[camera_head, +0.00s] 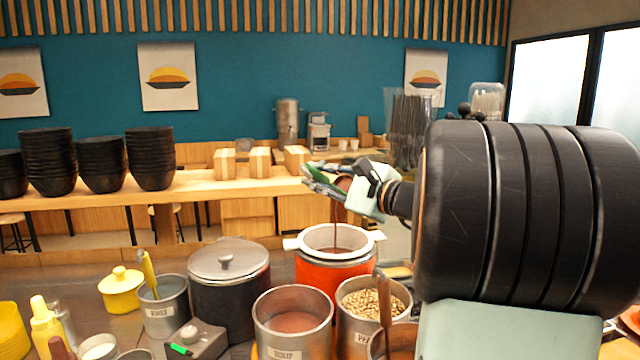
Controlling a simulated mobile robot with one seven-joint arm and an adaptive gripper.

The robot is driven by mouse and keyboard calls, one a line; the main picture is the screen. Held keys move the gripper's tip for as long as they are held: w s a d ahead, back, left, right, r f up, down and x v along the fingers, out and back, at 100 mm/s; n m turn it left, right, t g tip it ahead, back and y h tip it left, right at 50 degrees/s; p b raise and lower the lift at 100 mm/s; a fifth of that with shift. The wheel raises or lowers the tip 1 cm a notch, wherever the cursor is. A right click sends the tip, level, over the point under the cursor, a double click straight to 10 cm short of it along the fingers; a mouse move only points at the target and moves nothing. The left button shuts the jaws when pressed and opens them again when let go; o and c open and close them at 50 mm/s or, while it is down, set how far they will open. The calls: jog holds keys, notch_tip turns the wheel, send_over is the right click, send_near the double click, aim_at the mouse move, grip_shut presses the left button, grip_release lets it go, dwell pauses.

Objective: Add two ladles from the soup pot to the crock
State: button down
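My gripper (328,184) is above the orange pot with a white rim and side handles (335,268). It appears shut around the brown handle of a ladle (342,184). The ladle's thin dark shaft runs down into the orange pot, where reddish-brown liquid shows; its bowl is hidden. I cannot tell for certain whether this orange pot is the soup pot or the crock. A black pot with a grey lid (228,272) stands to its left. A labelled steel container of reddish-brown contents (291,330) stands in front.
A steel container of beans (372,303) and another brown handle (384,298) are close at the right front. A steel container (163,305), yellow lidded pot (121,289) and small grey device (195,340) crowd the left. Black bowl stacks (150,158) stand on the back counter.

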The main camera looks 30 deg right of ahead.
jog(key=s+a+f+n+b, duration=0.1)
jog(key=a+f+n+b, duration=0.2)
jog(key=f+b, duration=0.4)
jog(key=n+b, duration=0.1)
jog(key=b, duration=0.6)
jog(key=shift+f+n+b, duration=0.15)
jog(key=shift+n+b, duration=0.2)
jog(key=shift+n, duration=0.05)
dwell(0.8)
